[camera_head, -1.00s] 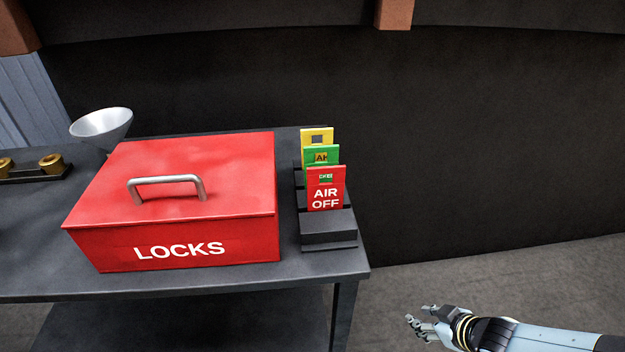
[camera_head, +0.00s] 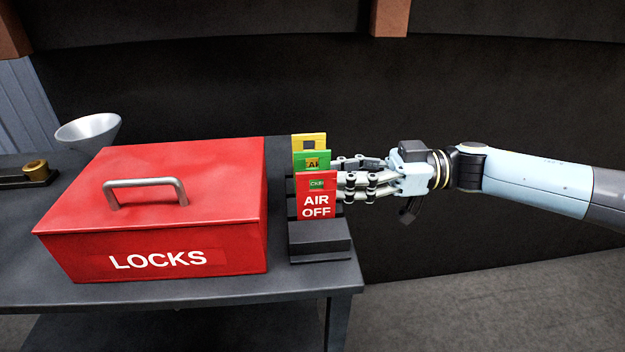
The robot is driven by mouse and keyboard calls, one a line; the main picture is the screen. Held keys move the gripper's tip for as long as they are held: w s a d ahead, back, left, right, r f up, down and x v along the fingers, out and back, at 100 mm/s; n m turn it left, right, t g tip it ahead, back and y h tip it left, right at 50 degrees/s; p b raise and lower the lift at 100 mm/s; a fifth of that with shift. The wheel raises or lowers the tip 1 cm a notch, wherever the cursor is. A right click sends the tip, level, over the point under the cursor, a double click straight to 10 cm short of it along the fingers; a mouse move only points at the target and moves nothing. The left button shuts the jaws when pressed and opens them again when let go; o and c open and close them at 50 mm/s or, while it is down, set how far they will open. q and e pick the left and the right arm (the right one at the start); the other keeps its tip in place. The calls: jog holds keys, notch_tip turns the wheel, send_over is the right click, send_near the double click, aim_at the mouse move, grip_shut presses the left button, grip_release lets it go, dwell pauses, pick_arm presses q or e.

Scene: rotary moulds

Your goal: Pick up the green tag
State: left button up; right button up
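The green tag (camera_head: 300,160) stands upright in a dark stepped rack (camera_head: 320,247), between a yellow tag (camera_head: 298,141) behind it and a red "AIR OFF" tag (camera_head: 316,206) in front. The red tag hides most of its lower part. My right gripper (camera_head: 338,172) reaches in from the right, level with the tags, its fingers pointing left. Its two fingers are apart, one farther back and one nearer, with their tips at the tags' right edges. The near tip is partly hidden by the red tag, and I cannot tell whether either finger touches the green tag. My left gripper is not in view.
A red "LOCKS" box (camera_head: 170,235) with a metal handle stands just left of the rack. A pale funnel (camera_head: 88,130) and a brass fitting (camera_head: 36,170) are at the far left of the dark table (camera_head: 200,291). The space right of the rack is clear except for my arm.

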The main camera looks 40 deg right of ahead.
jog(key=x, duration=0.4)
jog(key=shift+s+a+r, duration=0.2)
jog(key=shift+s+r, duration=0.05)
jog(key=shift+r, duration=0.05)
jog(key=shift+w+a, duration=0.2)
jog(key=shift+a, duration=0.15)
jog(key=shift+c, duration=0.2)
grip_shut()
